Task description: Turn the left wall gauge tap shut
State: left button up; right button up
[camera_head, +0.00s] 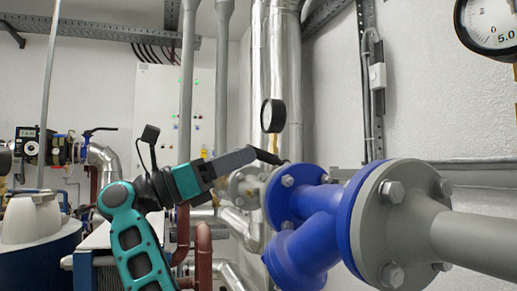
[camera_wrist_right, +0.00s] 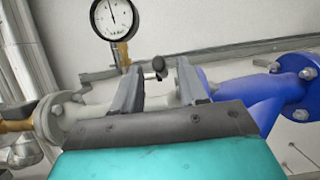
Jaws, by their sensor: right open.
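The left wall gauge (camera_head: 273,116) is a round dial seen nearly edge-on in the head view, on a brass stem. In the right wrist view a white-faced gauge (camera_wrist_right: 115,17) stands at upper left on its brass stem (camera_wrist_right: 123,53). A small tap (camera_wrist_right: 158,66) with a dark rounded end shows right of that stem, between the finger tips in the picture. My right gripper (camera_head: 268,157) is open, its fingers pointing toward the wall just below the gauge. In the wrist view the gripper (camera_wrist_right: 160,72) shows a clear gap between its fingers; contact with the tap cannot be told.
A blue flanged valve body (camera_head: 308,215) and a grey flange (camera_head: 397,225) stand close right of the gripper. A second gauge (camera_head: 489,24) is at upper right. Silver pipes (camera_head: 276,60) rise behind.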

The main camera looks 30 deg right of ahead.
aim_at(258, 148)
jog(key=x, duration=0.5)
jog(key=shift+a, duration=0.1)
grip_shut()
dwell(0.5)
